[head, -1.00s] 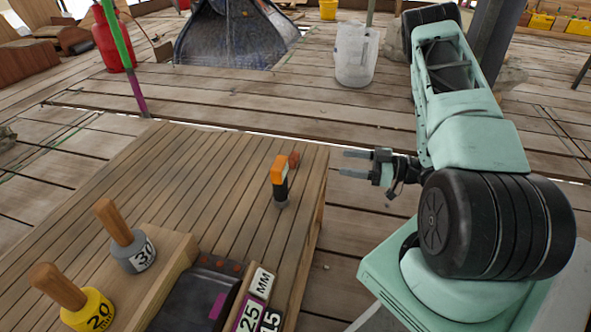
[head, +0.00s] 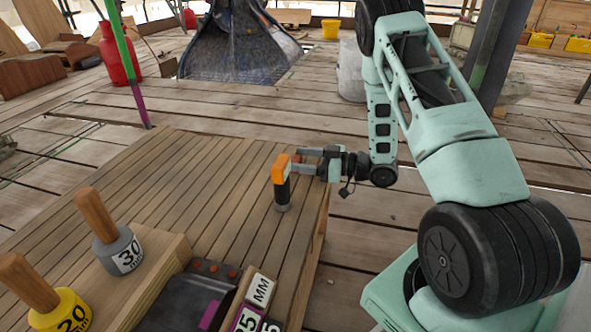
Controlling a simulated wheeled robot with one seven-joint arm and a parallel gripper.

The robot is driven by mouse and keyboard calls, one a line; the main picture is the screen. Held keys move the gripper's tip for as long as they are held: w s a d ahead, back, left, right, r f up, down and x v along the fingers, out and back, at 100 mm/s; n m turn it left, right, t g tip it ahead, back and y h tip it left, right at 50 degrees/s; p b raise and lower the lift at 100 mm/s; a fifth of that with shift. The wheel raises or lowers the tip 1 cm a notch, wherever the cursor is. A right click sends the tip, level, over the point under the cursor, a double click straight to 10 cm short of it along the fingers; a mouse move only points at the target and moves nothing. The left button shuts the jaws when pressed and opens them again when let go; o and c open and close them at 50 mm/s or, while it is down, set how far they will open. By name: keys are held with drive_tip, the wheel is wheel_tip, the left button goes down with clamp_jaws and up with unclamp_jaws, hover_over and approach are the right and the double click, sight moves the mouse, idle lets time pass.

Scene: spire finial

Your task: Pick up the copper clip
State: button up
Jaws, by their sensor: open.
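The small reddish-brown copper clip (head: 297,158) is on the wooden table near its right edge, just behind an orange-and-black upright tool (head: 282,183). Only a small part of the clip shows, between the tool and my fingers. My gripper (head: 300,160) comes in from the right at about the clip's height in the picture. Its two grey fingers are apart and point left, with their tips beside or around the clip. I cannot tell whether they touch it or the tool.
The orange-and-black tool stands very close to my fingertips. Weights marked 30 (head: 120,250) and 20 (head: 65,312) stand on a wooden block at front left. A dark tray (head: 185,303) and number tiles (head: 260,290) lie at the front. The table's left and middle are clear.

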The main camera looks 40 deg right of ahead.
sight(293, 158)
drive_tip(key=shift+b+x, duration=0.45)
drive_tip(key=shift+x, duration=1)
drive_tip(key=c, duration=1.1)
drive_tip(key=shift+r+p, duration=0.45)
wheel_tip(293, 158, up, 3)
drive_tip(key=shift+p, duration=1.2)
drive_tip(key=shift+f+p+v, duration=0.2)
drive_tip(key=shift+p+v, duration=0.85)
drive_tip(key=shift+v, duration=1.95)
drive_tip(key=shift+f+p+v, duration=0.2)
drive_tip(key=shift+p+v, duration=0.8)
drive_tip(key=shift+v, duration=2.05)
drive_tip(key=shift+f+p+v, duration=0.2)
drive_tip(key=shift+p+v, duration=0.85)
drive_tip(key=shift+v, duration=1.95)
